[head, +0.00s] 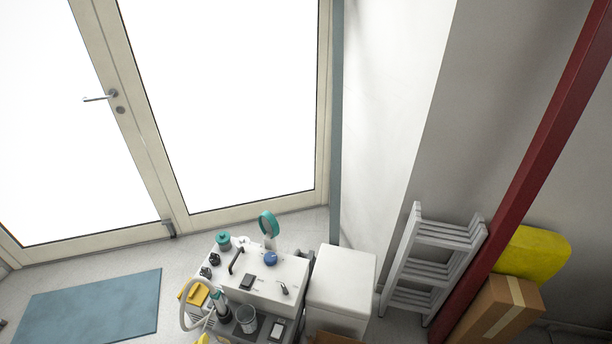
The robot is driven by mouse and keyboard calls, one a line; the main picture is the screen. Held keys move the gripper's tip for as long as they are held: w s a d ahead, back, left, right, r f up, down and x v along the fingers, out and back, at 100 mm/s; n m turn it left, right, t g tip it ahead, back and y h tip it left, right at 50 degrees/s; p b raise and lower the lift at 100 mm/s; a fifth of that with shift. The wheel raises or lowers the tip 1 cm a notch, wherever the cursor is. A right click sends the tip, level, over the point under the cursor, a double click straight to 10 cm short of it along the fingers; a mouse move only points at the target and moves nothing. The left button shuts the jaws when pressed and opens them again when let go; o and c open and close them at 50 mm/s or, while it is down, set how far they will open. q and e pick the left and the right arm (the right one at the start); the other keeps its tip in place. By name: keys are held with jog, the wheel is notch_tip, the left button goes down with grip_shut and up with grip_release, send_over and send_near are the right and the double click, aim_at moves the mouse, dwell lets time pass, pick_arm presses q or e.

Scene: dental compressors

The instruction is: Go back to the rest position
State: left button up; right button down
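Neither of my grippers shows clearly in the head view. A white dental compressor unit (260,275) stands at the bottom centre, with a black handle, a teal cap, a blue knob and a teal ring-shaped part on its top. A clear cup (247,319) and a teal-topped cylinder (219,304) sit at its front. A yellow item (194,293) lies at its left side, beside a pale curved hose. The lower part of the unit is cut off by the frame edge.
A white box-shaped cabinet (340,283) stands right of the unit. Further right are a folded grey step ladder (430,262), a red post (530,170), a cardboard box (498,312) and a yellow object (535,254). A blue mat (90,308) lies left, before glass doors (225,100).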

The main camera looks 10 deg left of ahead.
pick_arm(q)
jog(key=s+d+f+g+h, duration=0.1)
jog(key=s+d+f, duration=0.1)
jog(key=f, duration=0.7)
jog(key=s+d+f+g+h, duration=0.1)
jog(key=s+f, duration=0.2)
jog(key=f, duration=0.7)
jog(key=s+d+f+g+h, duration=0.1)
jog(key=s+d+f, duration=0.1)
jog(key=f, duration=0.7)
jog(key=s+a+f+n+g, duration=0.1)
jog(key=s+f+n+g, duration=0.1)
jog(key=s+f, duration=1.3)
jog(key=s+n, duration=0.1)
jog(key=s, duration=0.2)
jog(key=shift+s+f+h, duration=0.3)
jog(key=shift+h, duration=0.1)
